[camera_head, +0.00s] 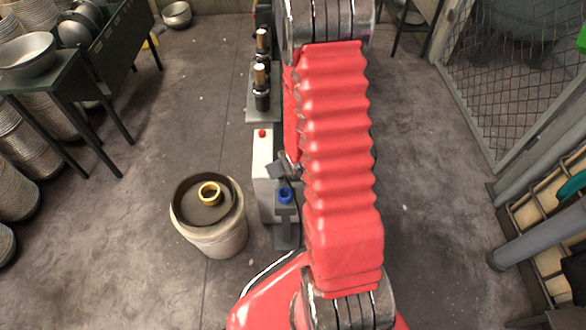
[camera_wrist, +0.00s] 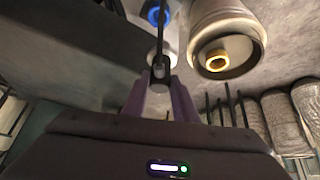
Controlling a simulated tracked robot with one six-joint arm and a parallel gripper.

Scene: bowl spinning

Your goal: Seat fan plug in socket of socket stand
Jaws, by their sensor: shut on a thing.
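My gripper (camera_wrist: 160,90) shows in the wrist view, its two purple fingers shut on a small dark plug (camera_wrist: 159,70). A thin dark rod or cord runs up from the plug in the picture. A dark stand with a blue ring (camera_head: 285,196), which looks like the socket stand, stands left of my red arm in the head view. The blue ring also shows at the top of the wrist view (camera_wrist: 154,13), apart from the plug. In the head view my arm hides most of the gripper, and I cannot make out the plug clearly.
A bucket with a yellow ring (camera_head: 209,193) stands left of the stand. A pale box with a red button (camera_head: 263,150) is behind it, and dark bottle-like posts (camera_head: 261,85) stand farther back. A table with bowls (camera_head: 30,58) is far left.

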